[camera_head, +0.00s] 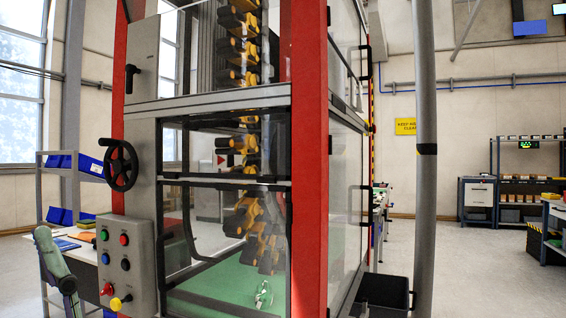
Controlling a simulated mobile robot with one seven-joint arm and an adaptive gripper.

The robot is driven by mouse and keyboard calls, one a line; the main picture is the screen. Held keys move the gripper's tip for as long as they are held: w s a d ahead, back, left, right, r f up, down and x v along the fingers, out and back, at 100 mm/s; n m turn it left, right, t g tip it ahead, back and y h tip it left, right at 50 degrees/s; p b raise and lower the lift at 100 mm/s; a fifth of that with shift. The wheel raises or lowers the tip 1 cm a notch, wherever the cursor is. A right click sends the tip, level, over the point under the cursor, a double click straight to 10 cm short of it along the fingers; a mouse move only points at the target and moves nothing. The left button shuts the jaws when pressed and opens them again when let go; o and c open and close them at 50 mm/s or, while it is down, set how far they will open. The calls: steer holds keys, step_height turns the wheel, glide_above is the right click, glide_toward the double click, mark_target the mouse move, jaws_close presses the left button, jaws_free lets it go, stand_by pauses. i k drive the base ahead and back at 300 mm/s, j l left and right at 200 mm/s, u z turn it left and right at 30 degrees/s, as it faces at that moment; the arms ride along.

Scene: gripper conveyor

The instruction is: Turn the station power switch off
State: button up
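A grey control box (126,262) is fixed to the front left of the red-framed station. It carries green, red, black and blue buttons, a red knob (106,289) and a yellow knob (120,302) low down. A black switch handle (131,78) sits high on the grey panel above, roughly upright. No label is readable, so I cannot tell which of these is the power switch or its setting. My gripper is not in view.
A black handwheel (121,165) sticks out between handle and box. Yellow-and-black units hang behind the station's glass. A grey pole (426,200) and black bin (383,294) stand right.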

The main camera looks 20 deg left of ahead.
mark_target(108, 289)
steer(key=u, duration=1.6)
steer(key=i+j+u, duration=0.15)
steer(key=i+j, duration=0.75)
